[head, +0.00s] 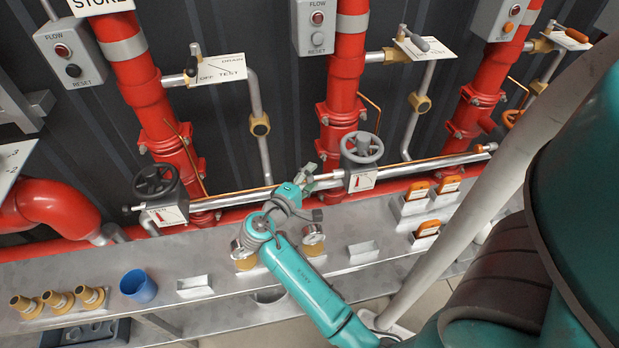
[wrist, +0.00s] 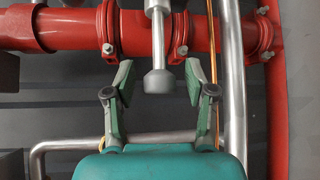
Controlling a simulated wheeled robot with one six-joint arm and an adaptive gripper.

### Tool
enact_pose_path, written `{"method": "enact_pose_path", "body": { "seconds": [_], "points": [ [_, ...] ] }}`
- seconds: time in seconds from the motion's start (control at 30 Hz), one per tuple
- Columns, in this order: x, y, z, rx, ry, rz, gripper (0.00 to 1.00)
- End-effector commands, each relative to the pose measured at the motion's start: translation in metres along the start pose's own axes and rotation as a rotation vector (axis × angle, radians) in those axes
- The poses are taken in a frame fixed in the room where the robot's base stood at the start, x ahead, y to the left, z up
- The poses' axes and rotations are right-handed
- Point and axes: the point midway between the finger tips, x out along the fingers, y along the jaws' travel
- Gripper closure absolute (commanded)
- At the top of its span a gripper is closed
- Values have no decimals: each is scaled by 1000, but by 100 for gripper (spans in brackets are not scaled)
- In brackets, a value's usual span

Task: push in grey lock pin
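The grey lock pin (wrist: 158,83) shows in the wrist view as a rounded grey knob on a pale metal rod that comes down from the top edge. My gripper (wrist: 159,72) is open, with one green finger on each side of the knob and a visible gap on both sides. Whether the knob is level in depth with the fingertips I cannot tell. In the head view my gripper (head: 305,175) is at the left of the valve with the grey handwheel (head: 362,148). The pin's rod (head: 328,177) shows between them; its knob is mostly hidden there by my gripper.
A valve with a black handwheel (head: 155,180) stands left, and an orange knob (head: 480,148) sits at right. Red vertical pipes (head: 342,70) and thin copper lines are close behind. The grey shelf (head: 215,262) below carries gauges (head: 312,240), a blue cup (head: 138,286) and orange-topped parts.

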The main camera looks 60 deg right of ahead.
Motion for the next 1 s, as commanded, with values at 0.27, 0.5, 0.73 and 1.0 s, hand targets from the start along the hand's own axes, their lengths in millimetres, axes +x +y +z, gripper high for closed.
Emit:
{"method": "enact_pose_path", "body": {
  "seconds": [0.27, 0.5, 0.73, 1.0],
  "points": [
    [0, 0, 0, 0, 0, 0, 100],
    [5, 0, 5, 0, -1, -1, 100],
    [24, 0, 24, -1, -2, 0, 100],
    [25, 0, 25, -1, -4, 0, 100]
  ]
}}
